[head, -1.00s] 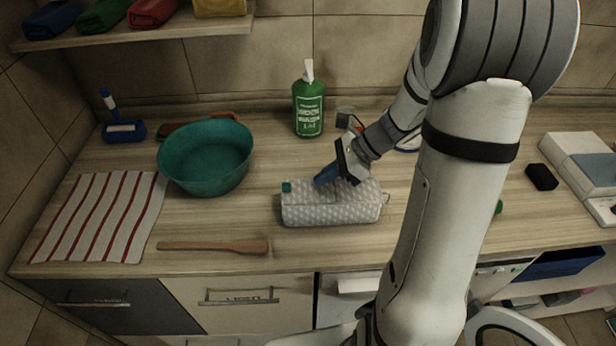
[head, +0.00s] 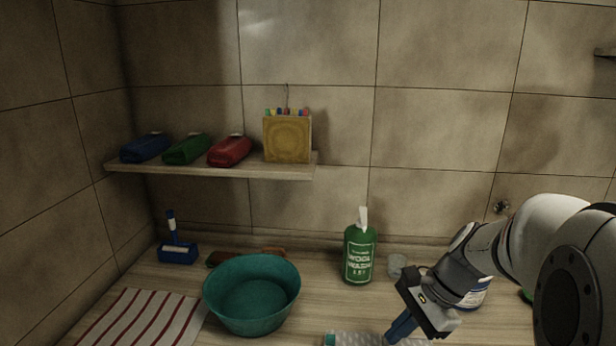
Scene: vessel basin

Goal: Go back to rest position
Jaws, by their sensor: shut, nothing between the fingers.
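My gripper (head: 400,328) is at the lower right of the head view, pointing down and to the left, with its blue fingers shut and empty. It is just above or in front of a grey patterned pouch (head: 360,339) with a teal end, which is mostly cut off by the bottom edge. I cannot tell whether the fingers touch the pouch. My arm comes in from the right and hides part of the counter and a bottle behind it.
A teal basin (head: 230,310), a green wool wash bottle (head: 358,254) and a small clear cup (head: 397,265) stand on the counter. A striped towel (head: 140,322) and blue brush (head: 177,250) are left. A shelf (head: 215,171) holds pouches (head: 187,148) and a yellow box (head: 288,139).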

